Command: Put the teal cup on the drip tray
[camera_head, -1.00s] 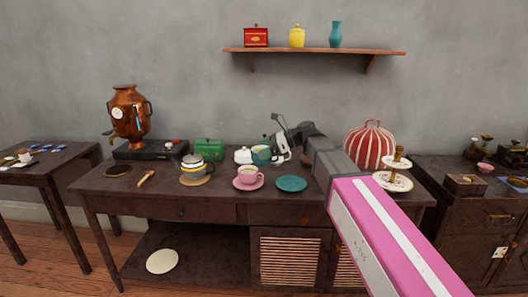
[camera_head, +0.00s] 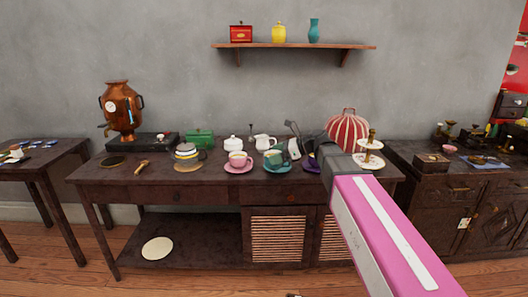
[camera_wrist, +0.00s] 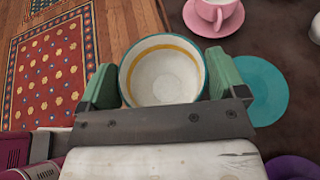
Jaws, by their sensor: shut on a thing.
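The teal cup (camera_wrist: 163,77), cream inside with a yellow band, is upright between the green finger pads of my gripper (camera_wrist: 162,88), which is shut on it. In the head view the cup (camera_head: 272,158) overlaps the teal saucer (camera_head: 284,172); the wrist view shows it held clear of that saucer (camera_wrist: 267,90), on the floor side. My gripper (camera_head: 288,150) is partly hidden by my arm in the head view. A dark round disc with a brassy rim (camera_head: 112,162), seemingly the drip tray, lies at the table's left end, before the copper samovar (camera_head: 121,108).
A purple saucer (camera_head: 311,164) and tiered stand (camera_head: 370,158) are to the right. The table's front strip is clear.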

